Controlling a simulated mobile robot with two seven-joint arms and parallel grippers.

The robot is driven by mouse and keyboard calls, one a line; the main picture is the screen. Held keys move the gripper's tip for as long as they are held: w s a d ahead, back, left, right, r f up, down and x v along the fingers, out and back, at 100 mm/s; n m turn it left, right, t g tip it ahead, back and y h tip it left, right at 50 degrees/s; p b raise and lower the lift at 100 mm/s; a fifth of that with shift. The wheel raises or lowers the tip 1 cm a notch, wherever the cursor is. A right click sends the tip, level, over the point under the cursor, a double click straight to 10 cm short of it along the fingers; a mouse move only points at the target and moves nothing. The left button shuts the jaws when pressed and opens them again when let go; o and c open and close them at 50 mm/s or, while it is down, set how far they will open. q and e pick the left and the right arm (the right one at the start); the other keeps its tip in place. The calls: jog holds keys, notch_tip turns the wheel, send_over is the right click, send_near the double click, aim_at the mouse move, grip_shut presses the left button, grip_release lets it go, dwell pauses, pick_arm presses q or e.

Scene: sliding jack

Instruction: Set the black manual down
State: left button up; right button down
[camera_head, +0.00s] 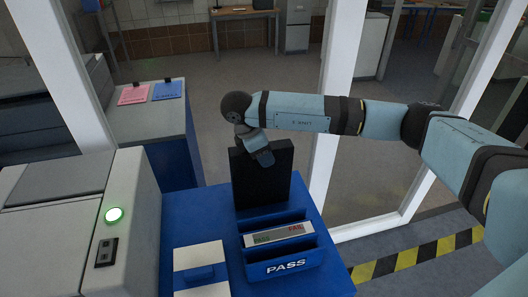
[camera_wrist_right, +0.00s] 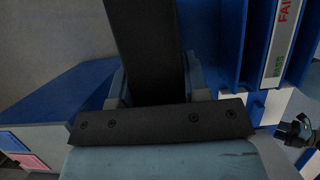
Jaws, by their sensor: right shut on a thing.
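The black manual (camera_head: 262,184) is upright in the head view, behind the blue PASS holder (camera_head: 284,267). My right gripper (camera_head: 264,157) is shut on its upper edge, reaching in from the right. In the right wrist view the manual (camera_wrist_right: 148,42) runs as a dark slab between the fingers. I cannot tell whether its lower edge touches the blue table (camera_head: 196,213). My left gripper does not show in the head view.
The holder has a strip reading FAIL (camera_head: 279,234). A white and blue box (camera_head: 200,268) stands left of it. A grey machine with a lit green button (camera_head: 114,214) is at left. A white post (camera_head: 333,110) rises behind. A dark shape (camera_wrist_right: 297,130) in the wrist view is unclear.

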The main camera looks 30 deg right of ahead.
jog(key=shift+f, duration=0.1)
jog(key=shift+f, duration=0.1)
jog(key=c, duration=0.6)
grip_release()
jog(key=b+v, duration=0.1)
jog(key=v, duration=1.1)
jog(key=shift+s, duration=0.1)
